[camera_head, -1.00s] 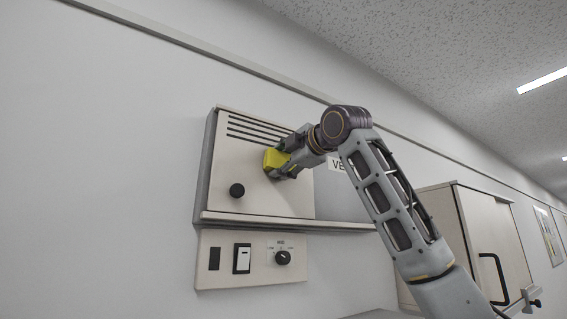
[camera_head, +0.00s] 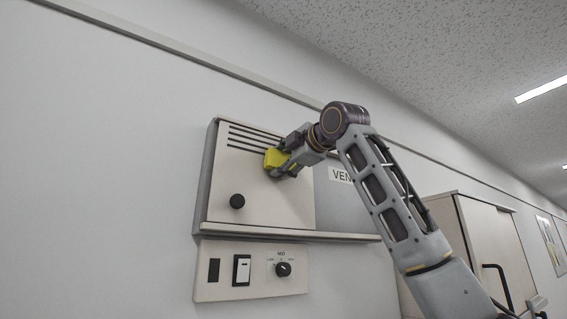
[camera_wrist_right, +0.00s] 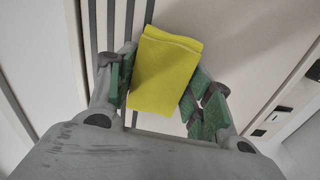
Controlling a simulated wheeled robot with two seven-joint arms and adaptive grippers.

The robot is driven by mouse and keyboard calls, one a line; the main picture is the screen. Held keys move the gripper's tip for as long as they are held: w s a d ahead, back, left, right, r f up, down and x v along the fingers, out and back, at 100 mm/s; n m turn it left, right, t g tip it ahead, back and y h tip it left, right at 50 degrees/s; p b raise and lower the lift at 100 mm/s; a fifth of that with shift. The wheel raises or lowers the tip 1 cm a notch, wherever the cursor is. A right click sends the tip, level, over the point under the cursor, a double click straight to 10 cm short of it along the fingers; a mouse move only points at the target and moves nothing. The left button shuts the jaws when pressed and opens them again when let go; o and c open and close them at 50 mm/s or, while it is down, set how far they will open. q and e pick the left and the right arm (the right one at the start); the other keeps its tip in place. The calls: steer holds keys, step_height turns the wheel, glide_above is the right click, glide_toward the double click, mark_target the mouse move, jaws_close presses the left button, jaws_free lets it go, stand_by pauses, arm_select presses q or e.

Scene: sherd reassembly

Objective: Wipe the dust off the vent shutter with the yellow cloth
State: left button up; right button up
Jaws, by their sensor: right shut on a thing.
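The vent shutter (camera_head: 255,205) is a cream panel with dark slots along its top and a black knob (camera_head: 237,201) at its lower left. No dust can be made out on it at this size. My right gripper (camera_head: 279,170) is at the panel's upper right, by the slot ends. It is shut on the folded yellow cloth (camera_head: 274,158), which is against or very close to the panel. In the right wrist view the yellow cloth (camera_wrist_right: 163,72) is between the green-padded fingers, with dark slots behind it. My left gripper is not in view.
Below the shutter is a ledge (camera_head: 290,234), then a control plate (camera_head: 215,291) with a switch (camera_head: 241,270) and a dial (camera_head: 283,269). A partly hidden label (camera_head: 341,175) is right of the shutter. A cabinet (camera_head: 487,232) stands further right.

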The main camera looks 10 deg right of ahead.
steer(key=shift+b+v, duration=0.85)
steer(key=shift+v, duration=2.2)
steer(key=shift+b+v, duration=0.4)
steer(key=shift+v, duration=1.1)
